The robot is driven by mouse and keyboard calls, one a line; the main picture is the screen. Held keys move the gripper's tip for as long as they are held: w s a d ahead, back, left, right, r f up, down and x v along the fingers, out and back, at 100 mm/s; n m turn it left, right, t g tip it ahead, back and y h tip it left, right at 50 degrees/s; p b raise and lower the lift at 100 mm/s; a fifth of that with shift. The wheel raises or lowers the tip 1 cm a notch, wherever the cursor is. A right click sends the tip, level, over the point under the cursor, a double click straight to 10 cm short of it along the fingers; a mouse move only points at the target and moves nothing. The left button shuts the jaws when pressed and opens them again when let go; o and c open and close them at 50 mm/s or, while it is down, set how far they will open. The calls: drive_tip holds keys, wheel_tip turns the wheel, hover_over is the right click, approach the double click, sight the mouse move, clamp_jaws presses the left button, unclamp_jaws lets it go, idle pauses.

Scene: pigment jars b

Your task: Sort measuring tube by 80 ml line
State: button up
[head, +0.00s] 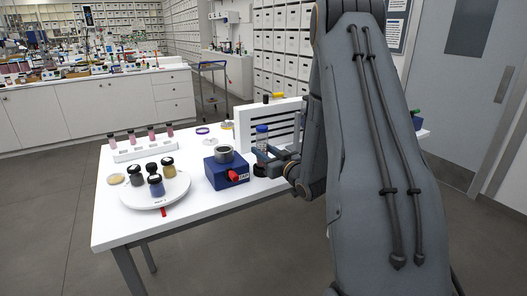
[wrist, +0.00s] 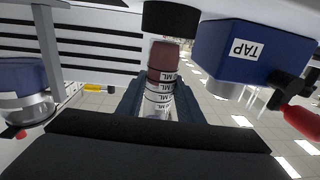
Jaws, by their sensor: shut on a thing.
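The numbers on the bands are too small to read, so I cannot tell the level against the 80 ml line. My gripper (wrist: 157,103) is shut around the banded tube; in the head view my gripper (head: 270,157) comes from the right. I cannot tell whether the black base (wrist: 170,19) touches the table.
Left of the tube is a blue TAP box (head: 225,172) with a metal cup and red handle. A white rack (head: 145,149) holds several reddish jars. A slotted white panel (head: 243,124) stands behind the tube.

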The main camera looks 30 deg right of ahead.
drive_tip(key=shift+f+b, duration=0.95)
drive_tip(key=shift+f, duration=0.6)
drive_tip(key=o, duration=1.2)
drive_tip(key=s, duration=0.2)
drive_tip(key=s+b, duration=0.1)
drive_tip(key=s, duration=0.4)
drive_tip(key=shift+s+d+b, duration=0.35)
drive_tip(key=shift+s+b, duration=0.05)
